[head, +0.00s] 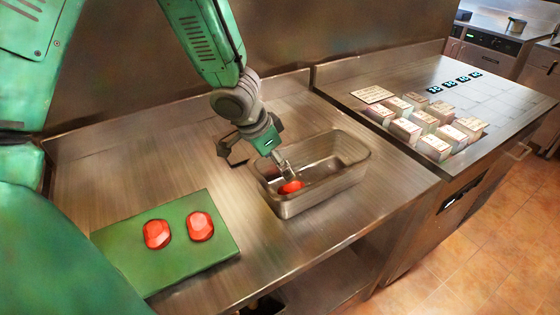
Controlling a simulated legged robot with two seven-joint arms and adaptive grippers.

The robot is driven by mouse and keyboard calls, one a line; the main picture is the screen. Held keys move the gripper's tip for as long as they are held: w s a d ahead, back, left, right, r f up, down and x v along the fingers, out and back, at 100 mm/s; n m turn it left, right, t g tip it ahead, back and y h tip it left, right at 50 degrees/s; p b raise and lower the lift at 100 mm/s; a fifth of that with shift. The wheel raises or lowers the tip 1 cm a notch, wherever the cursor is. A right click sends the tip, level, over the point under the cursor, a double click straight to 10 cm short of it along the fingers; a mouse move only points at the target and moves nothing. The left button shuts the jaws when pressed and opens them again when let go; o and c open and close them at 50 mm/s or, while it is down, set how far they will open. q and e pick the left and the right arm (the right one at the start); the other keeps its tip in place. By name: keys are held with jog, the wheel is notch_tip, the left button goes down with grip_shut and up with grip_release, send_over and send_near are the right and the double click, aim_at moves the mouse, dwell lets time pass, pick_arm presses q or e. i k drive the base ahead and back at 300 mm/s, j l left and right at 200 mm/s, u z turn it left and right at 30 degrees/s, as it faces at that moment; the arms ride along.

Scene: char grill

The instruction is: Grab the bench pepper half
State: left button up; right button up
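Two red pepper halves lie on a green cutting board (165,262) at the lower left: one left (157,234) and one right (201,226). Another red piece (291,187) lies inside a metal pan (318,201) on the bench. My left gripper (262,158) is over the left end of this pan, with its fingers spread apart. One finger sticks out to the left, outside the pan; the other points down just above the red piece. Whether it touches that piece is unclear. The gripper is well away from the board. My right gripper is not in view.
The steel bench (150,185) is clear between board and pan. A wall rises behind it. To the right, a counter (505,105) holds several small labelled boxes (435,148) and several dark tags (448,84). Tiled floor (480,240) lies at the lower right.

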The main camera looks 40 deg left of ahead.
aim_at(156, 233)
jog(key=k+l, duration=0.8)
